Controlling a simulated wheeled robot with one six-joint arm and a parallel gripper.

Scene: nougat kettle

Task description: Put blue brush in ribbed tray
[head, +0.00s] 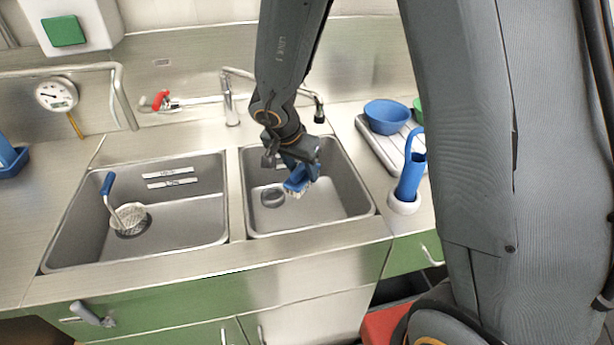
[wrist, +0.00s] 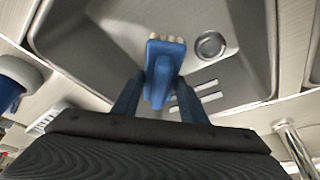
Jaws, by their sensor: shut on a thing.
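The blue brush (head: 299,180) has a blue body and pale bristles. In the head view it hangs over the right sink basin (head: 345,205), bristles down. My gripper (head: 288,160) is shut on it. In the wrist view the brush (wrist: 163,66) shows between the two blue fingers of my gripper (wrist: 158,98), with its bristle end pointing away from me. The ribbed tray (head: 372,143) lies on the counter right of the right basin. A blue bowl (head: 386,117) stands on it, and a green item (head: 418,108) is at its far right, partly hidden by my arm.
A blue tool (head: 411,172) stands upright in a white holder (head: 404,205) in front of the tray. A faucet (head: 230,105) rises behind the basins. The left basin (head: 190,222) holds a blue-handled strainer (head: 130,216). The front part of the tray looks bare.

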